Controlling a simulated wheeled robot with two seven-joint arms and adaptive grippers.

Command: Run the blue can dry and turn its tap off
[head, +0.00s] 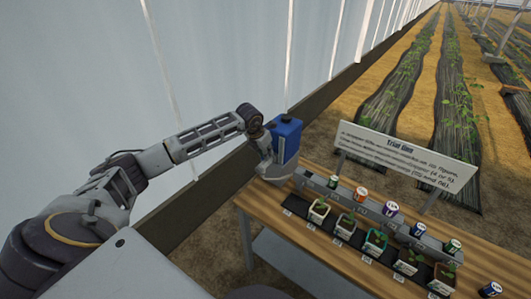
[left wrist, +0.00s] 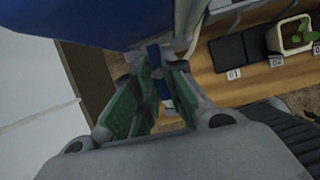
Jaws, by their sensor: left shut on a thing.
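The blue can (head: 286,138) stands upright at the far left end of the wooden bench, by a grey bracket or shelf (head: 275,172). In the left wrist view the can (left wrist: 100,18) fills the top left, very close. My left gripper (head: 266,148) is at the can's left side. Its green finger pads (left wrist: 154,75) are closed on a small blue piece (left wrist: 154,55) just below the can, which looks like its tap. The fingers hide most of the tap, so its exact angle cannot be told. The can's liquid level does not show. My right gripper is out of view.
Several potted seedlings (head: 345,226) stand in a numbered row on the bench (head: 310,245). A white sign (head: 405,153) rises behind. The greenhouse wall (head: 230,60) is on the left.

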